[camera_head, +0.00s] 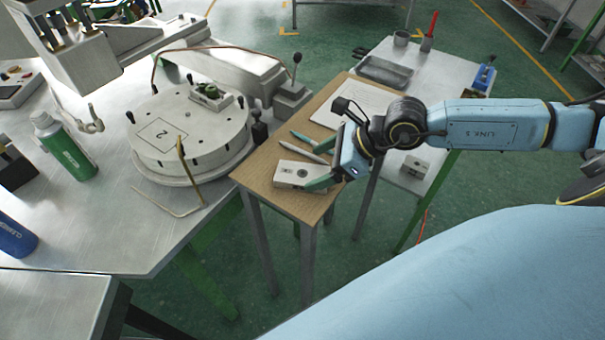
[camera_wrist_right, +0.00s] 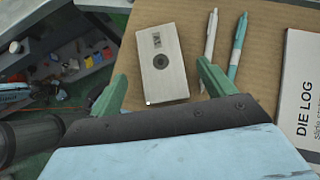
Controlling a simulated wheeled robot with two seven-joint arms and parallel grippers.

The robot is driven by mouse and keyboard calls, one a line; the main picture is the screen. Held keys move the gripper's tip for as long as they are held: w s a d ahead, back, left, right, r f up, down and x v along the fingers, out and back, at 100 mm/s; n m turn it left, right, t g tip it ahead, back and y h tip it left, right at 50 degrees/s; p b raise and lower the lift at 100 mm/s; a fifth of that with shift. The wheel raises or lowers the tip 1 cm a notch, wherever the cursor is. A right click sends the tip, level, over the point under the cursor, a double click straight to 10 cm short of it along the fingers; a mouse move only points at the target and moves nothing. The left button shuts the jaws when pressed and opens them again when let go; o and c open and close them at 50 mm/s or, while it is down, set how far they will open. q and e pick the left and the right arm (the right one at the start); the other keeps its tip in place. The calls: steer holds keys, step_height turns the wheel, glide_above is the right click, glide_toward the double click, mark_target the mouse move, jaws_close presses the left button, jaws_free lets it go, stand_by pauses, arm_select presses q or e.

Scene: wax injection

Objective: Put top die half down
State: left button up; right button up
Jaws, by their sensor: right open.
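The top die half, a pale metal block with a dark round hole, lies flat on the small wooden-topped stand; it shows in the head view (camera_head: 295,174) and the right wrist view (camera_wrist_right: 162,62). My right gripper (camera_head: 320,176) is at the block's right end in the head view. In the right wrist view its green fingers (camera_wrist_right: 162,78) are apart, one on each side of the block's near end, with visible gaps. My left gripper is not in view.
Two pens (camera_wrist_right: 238,45) and a "DIE LOG" sheet (camera_wrist_right: 305,95) lie right of the block in the wrist view. A bent brass rod (camera_head: 182,165) stands near the turntable. A green bottle (camera_head: 65,147) is at left. Another small block (camera_head: 414,166) sits on the white table.

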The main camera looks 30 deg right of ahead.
mark_target(301, 173)
steer(key=shift+x, duration=2.15)
steer(key=shift+r, duration=0.1)
steer(key=c, duration=1.4)
